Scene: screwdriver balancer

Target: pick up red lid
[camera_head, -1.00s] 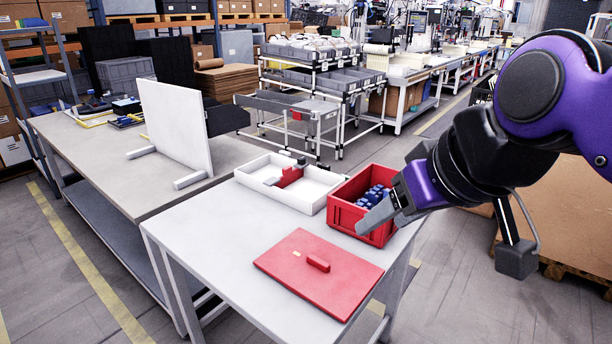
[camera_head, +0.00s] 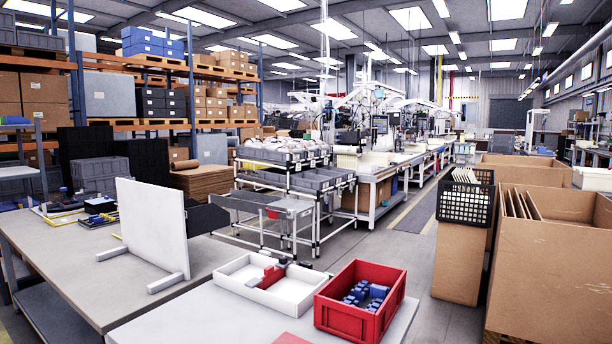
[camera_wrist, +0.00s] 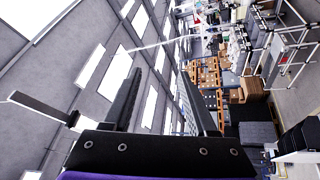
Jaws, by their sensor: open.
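Only a sliver of the red lid (camera_head: 290,339) shows at the bottom edge of the head view, flat on the light table (camera_head: 225,325); the rest is cut off. The open red box (camera_head: 362,322) stands on the same table with several blue parts (camera_head: 366,293) inside. My gripper (camera_wrist: 159,74) shows only in the wrist view, its two dark fingers apart with nothing between them. It faces the ceiling and shelves, away from the table. The lid is not in the wrist view.
A white tray (camera_head: 240,280) with a red and grey tool (camera_head: 271,274) stands left of the red box. A white upright panel (camera_head: 152,225) stands on the left table. Cardboard boxes (camera_head: 555,255) and a black crate (camera_head: 466,203) are at the right.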

